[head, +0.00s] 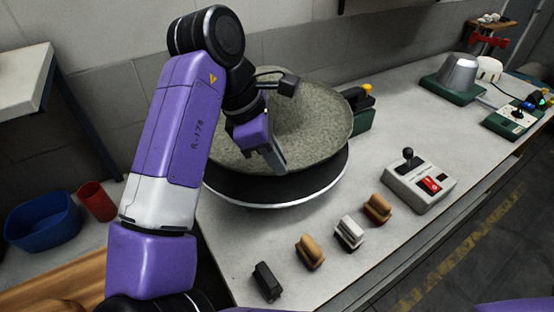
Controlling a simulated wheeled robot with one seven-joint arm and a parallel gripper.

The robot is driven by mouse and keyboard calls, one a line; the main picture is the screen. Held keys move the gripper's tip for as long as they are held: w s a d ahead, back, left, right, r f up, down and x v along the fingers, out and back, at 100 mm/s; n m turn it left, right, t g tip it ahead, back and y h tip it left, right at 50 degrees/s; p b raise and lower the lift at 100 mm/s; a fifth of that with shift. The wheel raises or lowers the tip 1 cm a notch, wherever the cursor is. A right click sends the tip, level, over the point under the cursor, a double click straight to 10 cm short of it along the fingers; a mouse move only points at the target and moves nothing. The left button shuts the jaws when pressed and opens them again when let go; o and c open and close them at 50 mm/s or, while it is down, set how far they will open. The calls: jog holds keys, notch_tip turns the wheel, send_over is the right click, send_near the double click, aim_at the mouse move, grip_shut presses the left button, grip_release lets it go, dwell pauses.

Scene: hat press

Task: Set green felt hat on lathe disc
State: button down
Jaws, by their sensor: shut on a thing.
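The green felt hat (313,115) is a wide, grey-green felt shape with a broad brim. It lies over the lathe disc (285,187), a dark round disc with a pale rim, and looks slightly tilted. I cannot tell whether the hat rests fully on the disc. My gripper (278,168) is at the near side of the hat, shut on its brim. My arm hides the hat's left part and some of the disc.
Several brushes, including a black one (266,281) and a white one (348,233), stand along the bench (225,245) in front of the disc. A control box (420,187) with a lever is to the right. A metal block on a green base (452,92) stands further back.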

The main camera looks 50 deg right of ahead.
aim_at(274, 175)
jog(key=shift+f+b, duration=0.75)
jog(key=shift+f, duration=2.95)
jog(key=c, duration=1.5)
grip_release()
jog(key=shift+o, duration=0.2)
jog(key=shift+p+v, duration=0.4)
jog(key=shift+v, duration=3.5)
